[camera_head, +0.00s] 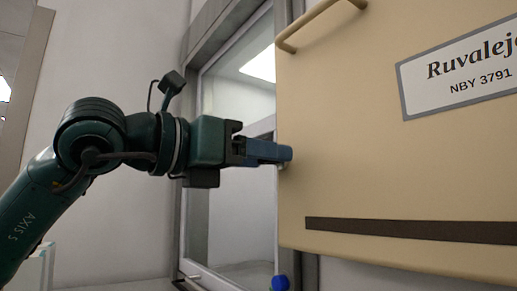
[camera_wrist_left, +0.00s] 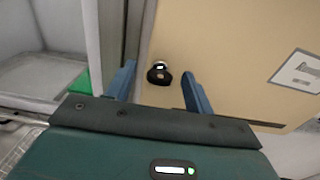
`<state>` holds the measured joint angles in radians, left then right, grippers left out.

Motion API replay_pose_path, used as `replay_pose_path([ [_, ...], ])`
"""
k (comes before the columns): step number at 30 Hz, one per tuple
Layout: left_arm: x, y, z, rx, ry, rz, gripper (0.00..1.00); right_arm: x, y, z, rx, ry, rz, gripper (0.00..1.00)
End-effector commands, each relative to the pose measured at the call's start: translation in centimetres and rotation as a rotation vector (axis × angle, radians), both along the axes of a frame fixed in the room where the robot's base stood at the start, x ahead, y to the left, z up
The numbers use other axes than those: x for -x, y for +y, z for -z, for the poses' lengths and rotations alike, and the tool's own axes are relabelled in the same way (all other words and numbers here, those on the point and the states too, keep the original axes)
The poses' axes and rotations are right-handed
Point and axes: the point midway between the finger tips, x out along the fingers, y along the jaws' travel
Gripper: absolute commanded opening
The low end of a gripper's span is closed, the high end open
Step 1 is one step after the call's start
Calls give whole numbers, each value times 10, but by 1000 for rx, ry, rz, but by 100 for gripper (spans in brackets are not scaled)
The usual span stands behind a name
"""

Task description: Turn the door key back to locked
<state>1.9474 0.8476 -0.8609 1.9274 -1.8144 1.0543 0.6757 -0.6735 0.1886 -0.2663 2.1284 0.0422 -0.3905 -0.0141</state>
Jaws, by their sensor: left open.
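The tan door panel (camera_head: 390,150) fills the right of the head view and also shows in the left wrist view (camera_wrist_left: 230,50). In the wrist view a small dark key or lock knob (camera_wrist_left: 158,75) with a bright silvery part sits on the panel. My left gripper (camera_head: 286,153) reaches the panel's left edge, its blue fingers pointing right. In the wrist view my left gripper (camera_wrist_left: 160,78) is open, with the knob between its fingers. I cannot tell whether either finger touches it. In the head view the fingers mostly hide the knob. My right gripper is out of view.
A bar handle (camera_head: 310,28) stands out from the panel above my gripper. A sign (camera_head: 460,72) and a dark strip (camera_head: 400,231) are on the panel. A grey-framed window (camera_head: 235,190) is behind my left gripper. A blue object (camera_head: 280,283) is below.

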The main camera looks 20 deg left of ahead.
Motion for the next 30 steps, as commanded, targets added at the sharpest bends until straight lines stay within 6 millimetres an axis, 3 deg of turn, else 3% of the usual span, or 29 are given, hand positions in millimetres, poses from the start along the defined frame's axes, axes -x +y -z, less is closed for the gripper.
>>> replay_pose_path([
  [9,-2,-2,1,0,0,1,53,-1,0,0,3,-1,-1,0],
  [25,-2,-2,0,0,0,1,9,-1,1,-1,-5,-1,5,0],
  [30,-2,-2,0,-5,-4,1,8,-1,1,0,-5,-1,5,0],
])
